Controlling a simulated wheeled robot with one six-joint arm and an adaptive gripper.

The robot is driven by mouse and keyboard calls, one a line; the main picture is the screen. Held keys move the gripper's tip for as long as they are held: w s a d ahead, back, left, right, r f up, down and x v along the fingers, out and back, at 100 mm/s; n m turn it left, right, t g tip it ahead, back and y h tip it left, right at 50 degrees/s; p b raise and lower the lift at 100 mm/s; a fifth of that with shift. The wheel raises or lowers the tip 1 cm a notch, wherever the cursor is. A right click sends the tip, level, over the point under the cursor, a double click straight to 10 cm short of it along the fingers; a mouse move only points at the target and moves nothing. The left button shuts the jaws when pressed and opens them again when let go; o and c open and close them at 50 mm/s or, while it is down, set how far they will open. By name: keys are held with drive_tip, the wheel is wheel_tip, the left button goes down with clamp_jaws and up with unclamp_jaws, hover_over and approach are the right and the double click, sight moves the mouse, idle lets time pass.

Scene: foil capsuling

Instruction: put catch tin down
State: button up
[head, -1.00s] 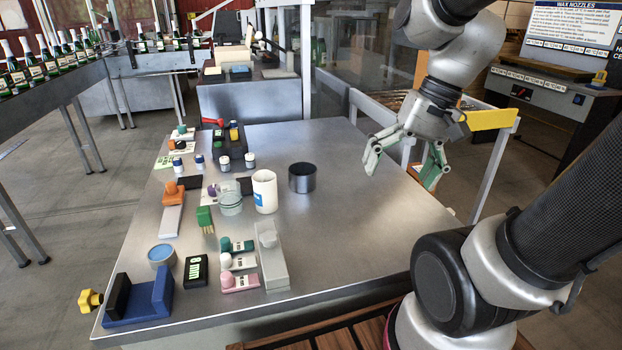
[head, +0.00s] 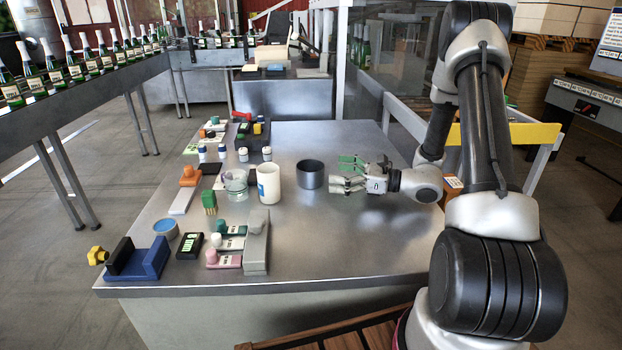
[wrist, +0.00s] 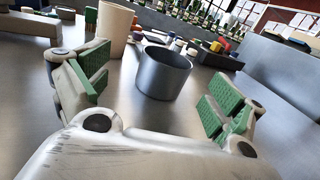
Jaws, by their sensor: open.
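The catch tin is most likely the dark grey open-topped cylinder (head: 310,174), which stands upright on the steel table (head: 330,240). In the wrist view the dark tin (wrist: 164,73) stands ahead, between the lines of my two fingers. My gripper (head: 350,172) is low over the table just right of the tin, pointing left at it. Its green-padded fingers (wrist: 152,98) are spread open and empty, with bare table between them and the tin.
A white cup (head: 269,183) stands just left of the tin, with a glass jar (head: 235,184) beyond it. Stamps and blocks fill the table's left side, including a blue cradle (head: 138,261). The table's front right is clear.

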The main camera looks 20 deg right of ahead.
sight(323, 168)
drive_tip(key=shift+w+f+t, duration=0.2)
drive_tip(key=shift+w+t, duration=0.1)
drive_tip(key=x, duration=0.7)
drive_tip(key=shift+w+r, duration=0.2)
drive_tip(key=shift+w, duration=0.2)
drive_tip(key=c, duration=1.2)
